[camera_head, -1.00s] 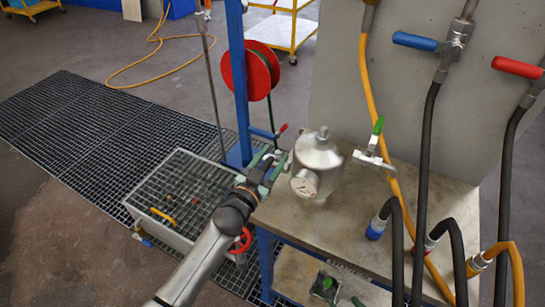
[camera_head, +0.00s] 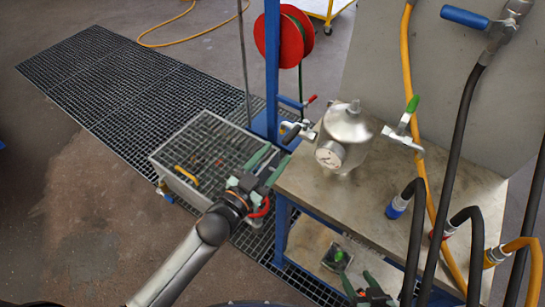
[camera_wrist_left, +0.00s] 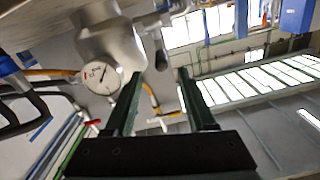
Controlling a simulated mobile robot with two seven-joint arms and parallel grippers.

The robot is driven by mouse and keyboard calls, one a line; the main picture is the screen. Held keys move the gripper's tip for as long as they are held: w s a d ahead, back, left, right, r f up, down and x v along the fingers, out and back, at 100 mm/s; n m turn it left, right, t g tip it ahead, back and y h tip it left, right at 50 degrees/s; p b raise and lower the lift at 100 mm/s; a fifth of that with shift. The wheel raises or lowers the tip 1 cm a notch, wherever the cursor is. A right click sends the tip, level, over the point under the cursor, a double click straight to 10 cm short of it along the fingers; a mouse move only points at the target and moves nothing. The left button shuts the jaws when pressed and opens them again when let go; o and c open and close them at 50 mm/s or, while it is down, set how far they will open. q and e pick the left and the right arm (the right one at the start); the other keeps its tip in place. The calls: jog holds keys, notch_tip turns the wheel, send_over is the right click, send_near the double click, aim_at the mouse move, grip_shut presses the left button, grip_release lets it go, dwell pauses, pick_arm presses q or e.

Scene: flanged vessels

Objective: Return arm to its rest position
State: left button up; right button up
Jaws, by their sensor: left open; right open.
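My left gripper (camera_head: 268,165) is open and empty, over the left edge of the workbench and the mesh-topped box. Its open fingers also show in the left wrist view (camera_wrist_left: 158,82), with nothing between them. The silver vessel (camera_head: 350,122) with a round gauge (camera_head: 330,154) stands upright on the bench, up and right of that gripper and apart from it. In the left wrist view the vessel (camera_wrist_left: 112,42) and its gauge (camera_wrist_left: 100,77) appear tilted. My right gripper (camera_head: 357,274) is low at the bench's front, partly seen and open.
The workbench (camera_head: 310,185) has a green-handled valve (camera_head: 408,115) beside the vessel. Hoses (camera_head: 460,130) hang at the right. The mesh-topped box (camera_head: 195,140) stands on the floor grating (camera_head: 110,75), left of the bench. A red reel (camera_head: 268,38) hangs on a blue post.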

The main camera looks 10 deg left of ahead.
pick_arm(q)
jog(key=shift+s+f, duration=0.1)
jog(key=shift+s, duration=0.05)
dwell(0.4)
jog(key=s+a+f+n+g+y, duration=0.2)
jog(key=s+a+f+g, duration=0.1)
jog(key=s+f, duration=0.5)
jog(key=s+a+f+n+g+y, duration=0.3)
jog(key=s+a+f, duration=0.3)
jog(key=s+f, duration=0.3)
jog(key=shift+s+g, duration=0.3)
jog(key=shift+f, duration=0.1)
